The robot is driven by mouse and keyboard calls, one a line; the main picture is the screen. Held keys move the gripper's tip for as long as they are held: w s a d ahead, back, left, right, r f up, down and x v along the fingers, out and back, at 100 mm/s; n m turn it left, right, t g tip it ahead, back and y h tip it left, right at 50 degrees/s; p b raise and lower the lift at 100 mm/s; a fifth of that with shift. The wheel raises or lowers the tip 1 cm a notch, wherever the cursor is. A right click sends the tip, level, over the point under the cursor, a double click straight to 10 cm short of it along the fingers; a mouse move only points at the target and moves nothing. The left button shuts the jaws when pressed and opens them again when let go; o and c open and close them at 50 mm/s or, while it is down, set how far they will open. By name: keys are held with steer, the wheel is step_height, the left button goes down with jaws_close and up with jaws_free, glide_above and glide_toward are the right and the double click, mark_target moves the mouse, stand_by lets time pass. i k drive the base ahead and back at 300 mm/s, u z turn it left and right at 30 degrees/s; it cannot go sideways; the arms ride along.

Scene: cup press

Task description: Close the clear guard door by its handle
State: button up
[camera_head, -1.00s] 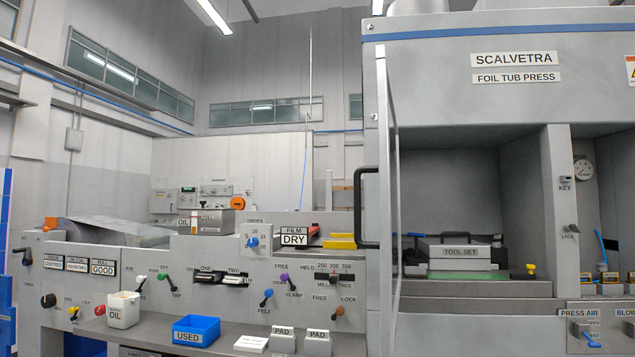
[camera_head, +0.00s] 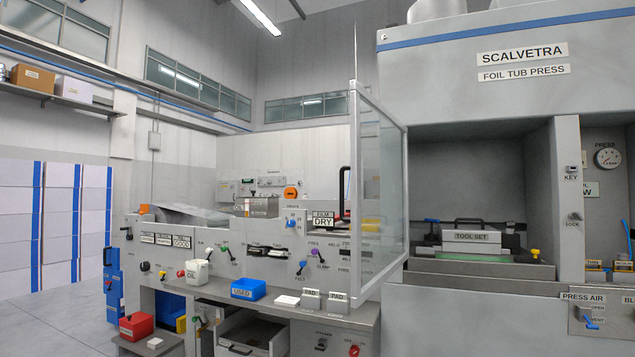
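The clear guard door (camera_head: 383,185) stands open, swung out from the left side of the press (camera_head: 470,110). Its grey frame and transparent panel are seen at an angle. A black bar handle (camera_head: 343,192) shows at the door's outer left edge. The press opening behind and to the right is uncovered, with the tool set block (camera_head: 478,236) inside it. My gripper is not in this view, so its state and its distance from the handle are hidden.
A bench with levers and labels stands left of the door. On it are a blue used bin (camera_head: 248,289), an oil pot (camera_head: 197,272) and pad boxes (camera_head: 311,300). A red box (camera_head: 136,326) sits low at left. Floor at far left looks clear.

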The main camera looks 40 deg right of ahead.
mark_target(359, 296)
steer(key=u, duration=0.1)
steer(key=i, duration=1.15)
steer(key=z, duration=0.55)
steer(key=i, duration=0.75)
steer(key=z, duration=0.8)
